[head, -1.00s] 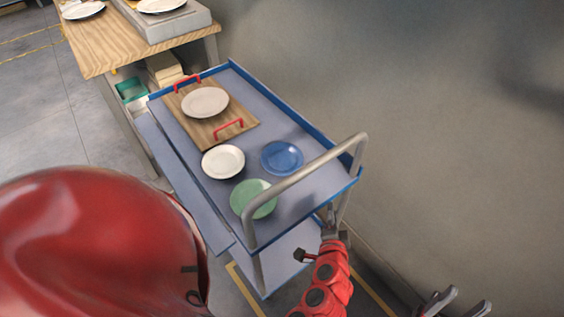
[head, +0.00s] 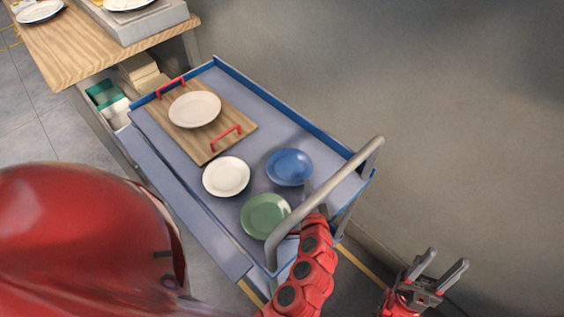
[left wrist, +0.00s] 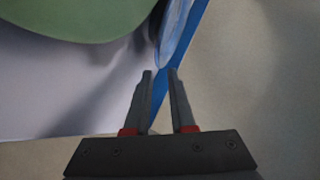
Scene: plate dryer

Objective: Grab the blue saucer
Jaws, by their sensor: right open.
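The blue saucer (head: 289,166) lies on the trolley's top shelf near the handle end. In the left wrist view, what looks like its pale blue edge (left wrist: 175,30) shows beyond the fingertips. My left gripper (head: 309,188) reaches over the handle end, close to the saucer's near right rim, and is partly hidden by the handle and arm. In the left wrist view its two fingers (left wrist: 160,75) are apart, with nothing visible between them. My right gripper (head: 443,272) is open and empty, off the trolley at the lower right.
A green saucer (head: 265,216) and a white saucer (head: 226,176) lie beside the blue one. The grey tube handle (head: 345,175) arches over the trolley's near end. A wooden tray (head: 212,144) with red handles holds a white plate (head: 195,109).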

